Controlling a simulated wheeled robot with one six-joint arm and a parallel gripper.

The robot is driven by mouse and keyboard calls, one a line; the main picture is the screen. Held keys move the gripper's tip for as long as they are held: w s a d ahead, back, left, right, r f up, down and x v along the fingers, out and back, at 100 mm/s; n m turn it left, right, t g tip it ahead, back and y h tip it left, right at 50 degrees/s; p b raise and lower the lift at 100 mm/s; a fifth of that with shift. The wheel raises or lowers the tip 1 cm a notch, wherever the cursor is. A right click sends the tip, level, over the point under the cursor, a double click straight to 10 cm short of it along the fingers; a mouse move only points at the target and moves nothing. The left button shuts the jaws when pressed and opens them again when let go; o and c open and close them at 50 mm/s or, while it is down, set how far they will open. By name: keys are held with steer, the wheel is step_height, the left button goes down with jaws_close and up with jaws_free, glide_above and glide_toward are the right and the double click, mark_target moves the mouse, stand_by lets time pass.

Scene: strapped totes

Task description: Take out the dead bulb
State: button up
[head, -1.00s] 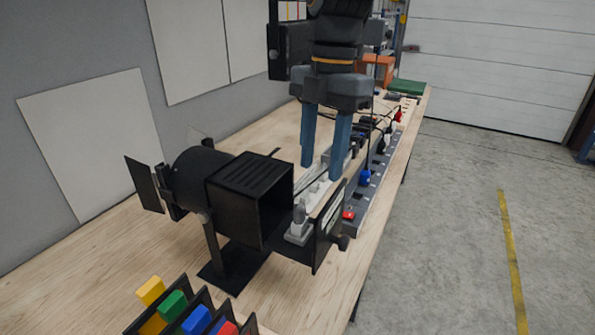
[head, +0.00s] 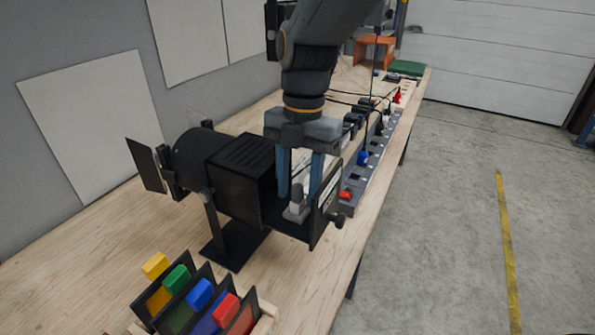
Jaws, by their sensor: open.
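A black stage lamp (head: 245,175) stands on the bench, its housing open at the right with a drawer-like tray and end plate (head: 322,212) pulled out. A bulb (head: 297,197) with a pale grey base stands upright on that tray, between the housing and the end plate. My gripper (head: 299,196) points down over the tray with its two blue fingers apart, one on either side of the bulb. I cannot tell whether either finger touches the bulb. Whether the bulb is dead does not show.
A rack of coloured gel frames (head: 200,300) with yellow, green, blue and red tabs stands in front. A grey power strip (head: 365,180) with plugs and cables runs along the right bench edge. An orange stand (head: 374,45) is at the back. Bare bench lies left of the lamp.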

mark_target(296, 185)
steer(key=shift+f, duration=0.1)
jaws_close()
steer(key=c, duration=0.7)
jaws_free()
steer(key=shift+c, duration=0.2)
jaws_close()
steer(key=shift+r+p, duration=1.85)
steer(key=shift+r, duration=0.7)
